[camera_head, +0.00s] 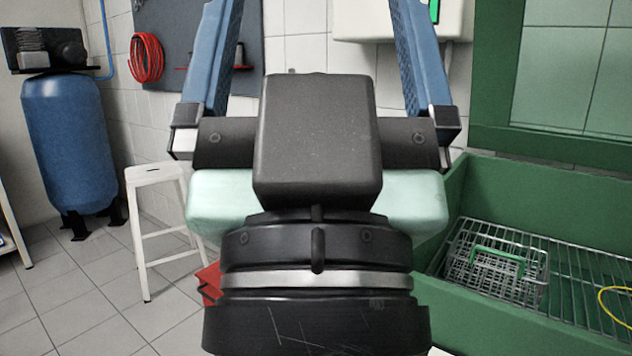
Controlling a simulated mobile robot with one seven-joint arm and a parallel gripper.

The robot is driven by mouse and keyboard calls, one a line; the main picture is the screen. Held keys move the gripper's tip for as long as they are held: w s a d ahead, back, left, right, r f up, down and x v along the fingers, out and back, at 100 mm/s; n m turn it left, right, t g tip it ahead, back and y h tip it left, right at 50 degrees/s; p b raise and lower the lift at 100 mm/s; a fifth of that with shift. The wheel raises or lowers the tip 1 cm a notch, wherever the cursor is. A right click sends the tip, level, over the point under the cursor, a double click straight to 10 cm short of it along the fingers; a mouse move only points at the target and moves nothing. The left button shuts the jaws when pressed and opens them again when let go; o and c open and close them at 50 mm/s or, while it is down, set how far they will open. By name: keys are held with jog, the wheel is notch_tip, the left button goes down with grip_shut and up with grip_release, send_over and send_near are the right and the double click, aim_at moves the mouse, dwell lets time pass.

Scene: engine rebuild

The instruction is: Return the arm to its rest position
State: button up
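My gripper (314,20) fills the middle of the head view, seen from behind its dark body. Its two blue fingers stand wide apart and point up the picture. Their tips run past the top edge, so I cannot see them.
A green wash basin (480,190) with a wire basket (497,270) on a rack stands at right. A white stool (155,174) and a blue tank (70,145) stand at left. A red hose (147,58) hangs on the wall. Tiled floor (95,305) is clear at lower left.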

notch_tip(320, 180, up, 35)
jog(key=p, duration=3.2)
jog(key=shift+w, duration=0.15)
